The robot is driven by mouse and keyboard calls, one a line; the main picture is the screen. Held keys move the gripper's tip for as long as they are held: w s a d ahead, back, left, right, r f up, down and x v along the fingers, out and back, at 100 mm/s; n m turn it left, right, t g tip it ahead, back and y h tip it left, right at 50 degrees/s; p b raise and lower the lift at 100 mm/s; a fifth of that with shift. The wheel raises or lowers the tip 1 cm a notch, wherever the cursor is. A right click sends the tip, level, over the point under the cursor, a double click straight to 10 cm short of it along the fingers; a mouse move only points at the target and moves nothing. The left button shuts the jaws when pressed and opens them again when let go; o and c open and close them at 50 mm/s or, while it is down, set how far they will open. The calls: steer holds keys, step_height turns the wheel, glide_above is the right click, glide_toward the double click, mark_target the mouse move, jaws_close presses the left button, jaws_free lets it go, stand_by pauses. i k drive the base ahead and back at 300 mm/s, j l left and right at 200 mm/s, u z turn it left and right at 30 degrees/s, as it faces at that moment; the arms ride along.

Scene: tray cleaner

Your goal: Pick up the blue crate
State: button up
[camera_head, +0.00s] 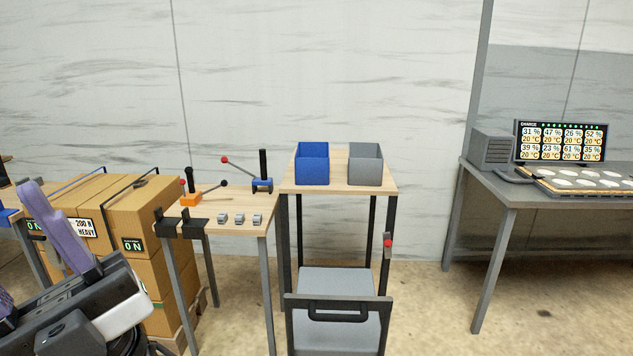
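The blue crate (312,170) is an open-topped box. It stands upright on the left part of a tall wooden-topped stand (339,190), left of a grey crate (366,171) with a narrow gap between them. My gripper (42,215) shows at the lower left with purple fingers. It is well to the left of the blue crate and apart from it. One finger shows clearly and the other is mostly cut off by the picture edge, so its opening cannot be judged. The inside bottom of the blue crate is hidden.
A small table (238,229) with clamps (262,184) and small metal parts stands just left of the stand. Stacked cardboard boxes (150,205) are farther left. A desk (540,193) stands right; floor between is clear.

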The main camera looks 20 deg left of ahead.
mark_target(311, 160)
steer(key=i+j, duration=0.2)
steer(key=j, duration=0.2)
steer(key=i+j, duration=0.2)
steer(key=j, duration=0.15)
steer(key=i+j+z, duration=0.1)
steer(key=j, duration=0.3)
steer(key=i+j, duration=0.25)
steer(key=j, duration=0.15)
steer(key=i+j, duration=0.2)
steer(key=j, duration=0.2)
steer(key=i+j, duration=0.2)
steer(key=j, duration=0.2)
steer(key=z, duration=0.05)
